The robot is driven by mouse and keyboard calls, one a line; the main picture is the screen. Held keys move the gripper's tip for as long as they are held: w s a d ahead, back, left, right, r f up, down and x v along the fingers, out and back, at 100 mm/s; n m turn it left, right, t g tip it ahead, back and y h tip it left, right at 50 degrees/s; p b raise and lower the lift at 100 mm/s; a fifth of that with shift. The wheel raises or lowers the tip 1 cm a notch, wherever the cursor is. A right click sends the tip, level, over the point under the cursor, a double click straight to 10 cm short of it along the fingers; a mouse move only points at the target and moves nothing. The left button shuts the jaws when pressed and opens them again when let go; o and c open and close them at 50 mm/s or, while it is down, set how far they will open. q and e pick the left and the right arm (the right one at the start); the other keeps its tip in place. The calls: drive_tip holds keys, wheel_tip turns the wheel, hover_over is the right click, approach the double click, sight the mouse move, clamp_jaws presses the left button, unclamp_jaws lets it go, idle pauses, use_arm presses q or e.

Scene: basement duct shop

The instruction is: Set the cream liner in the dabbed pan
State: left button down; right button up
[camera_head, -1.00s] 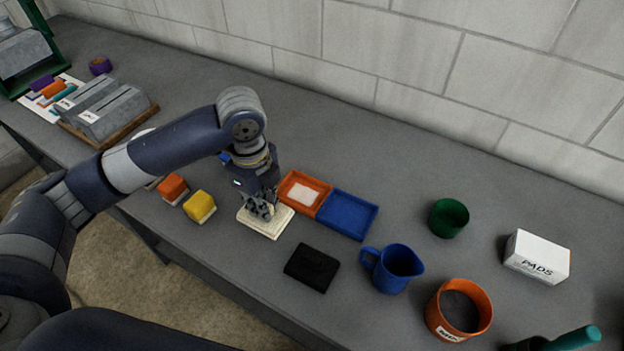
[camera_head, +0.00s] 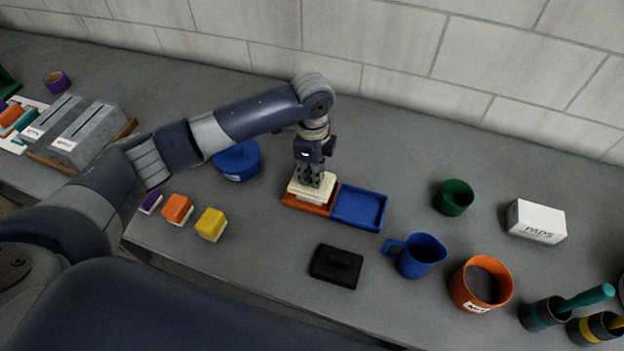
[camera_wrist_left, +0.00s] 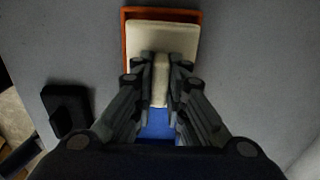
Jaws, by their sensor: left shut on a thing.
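The cream liner (camera_head: 303,187) is a pale slab with a raised grip, held by my left gripper (camera_head: 314,183). It is over the orange pan (camera_head: 291,205) and hides most of its inside, including the white dab. In the left wrist view the liner (camera_wrist_left: 185,38) covers most of the orange pan (camera_wrist_left: 128,40), whose rim shows at the far and left sides. My left gripper (camera_wrist_left: 161,75) is shut on the liner's raised grip. I cannot tell whether the liner touches the pan floor. The blue pan (camera_head: 360,207) beside it on the right is empty. My right gripper does not show.
A black pad (camera_head: 336,266) lies in front, with a blue jug (camera_head: 415,257) and orange pot (camera_head: 480,285) to the right. Yellow (camera_head: 211,224) and orange (camera_head: 177,209) blocks sit left near the front edge. A round blue container (camera_head: 237,160) stands behind the arm.

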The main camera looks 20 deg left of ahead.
use_arm(q)
wheel_tip(320, 180, down, 3)
drive_tip(key=shift+s+f+p, duration=0.1)
drive_tip(key=shift+f+p, duration=0.1)
drive_tip(key=shift+p, duration=0.15)
drive_tip(key=shift+f, duration=0.15)
drive_tip(key=c, duration=1.6)
unclamp_jaws()
drive_tip(key=shift+f, duration=0.1)
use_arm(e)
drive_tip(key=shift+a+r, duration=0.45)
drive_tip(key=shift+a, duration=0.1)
use_arm(q)
drive_tip(key=shift+r, duration=0.25)
wheel_tip(320, 180, up, 11)
drive_tip(key=b, duration=0.3)
drive_tip(key=shift+f, duration=0.2)
drive_tip(key=shift+r, duration=0.6)
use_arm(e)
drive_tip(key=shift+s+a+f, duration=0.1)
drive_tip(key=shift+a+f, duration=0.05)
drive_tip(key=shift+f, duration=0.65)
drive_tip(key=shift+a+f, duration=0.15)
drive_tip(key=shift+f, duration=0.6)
